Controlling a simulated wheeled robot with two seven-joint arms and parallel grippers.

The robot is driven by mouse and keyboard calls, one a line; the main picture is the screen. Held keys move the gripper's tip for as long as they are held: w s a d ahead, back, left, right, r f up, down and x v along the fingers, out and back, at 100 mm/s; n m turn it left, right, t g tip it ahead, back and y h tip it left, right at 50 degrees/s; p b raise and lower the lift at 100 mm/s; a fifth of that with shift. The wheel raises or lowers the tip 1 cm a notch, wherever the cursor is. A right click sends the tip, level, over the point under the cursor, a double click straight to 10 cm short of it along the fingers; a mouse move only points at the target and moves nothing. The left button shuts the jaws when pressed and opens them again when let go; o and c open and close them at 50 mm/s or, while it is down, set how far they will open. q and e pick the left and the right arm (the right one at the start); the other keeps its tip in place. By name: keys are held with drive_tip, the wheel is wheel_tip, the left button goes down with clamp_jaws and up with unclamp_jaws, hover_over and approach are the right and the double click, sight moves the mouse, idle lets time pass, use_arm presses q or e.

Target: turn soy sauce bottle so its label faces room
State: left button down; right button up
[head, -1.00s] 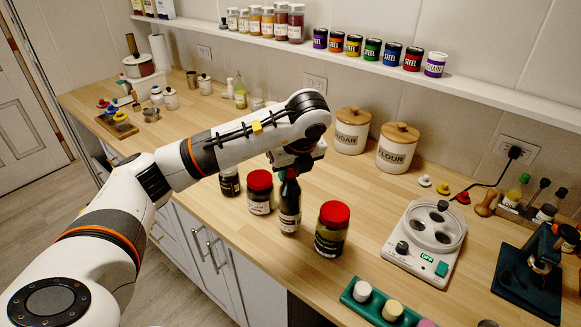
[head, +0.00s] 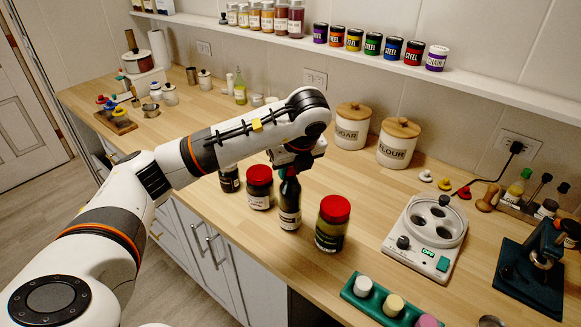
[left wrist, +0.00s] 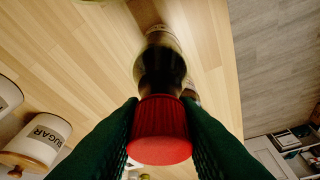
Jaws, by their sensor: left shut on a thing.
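The soy sauce bottle (head: 289,207) is dark and stands upright on the wooden counter between two red-lidded jars. A pale label shows low on its side towards the head camera. My left gripper (head: 288,171) is above it and shut on its top, which it hides in the head view. In the left wrist view, the green fingers of the left gripper (left wrist: 160,128) press on both sides of the red cap (left wrist: 160,140). The dark bottle neck (left wrist: 160,72) shows beyond the cap. My right gripper is not in view.
A red-lidded jar (head: 259,190) stands close on the left, another (head: 332,225) close on the right. A dark jar (head: 229,181) is further left. Sugar (head: 351,128) and flour (head: 397,147) canisters stand behind. A white scale-like device (head: 426,240) and a green tray (head: 385,305) are right.

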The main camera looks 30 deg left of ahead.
use_arm(q)
drive_tip(key=c, duration=1.1)
unclamp_jaws()
drive_tip(key=shift+o, duration=0.4)
drive_tip(key=p+v, duration=0.2)
drive_tip(key=v, duration=1)
drive_tip(key=shift+s+d, duration=0.1)
drive_tip(key=shift+s, duration=0.05)
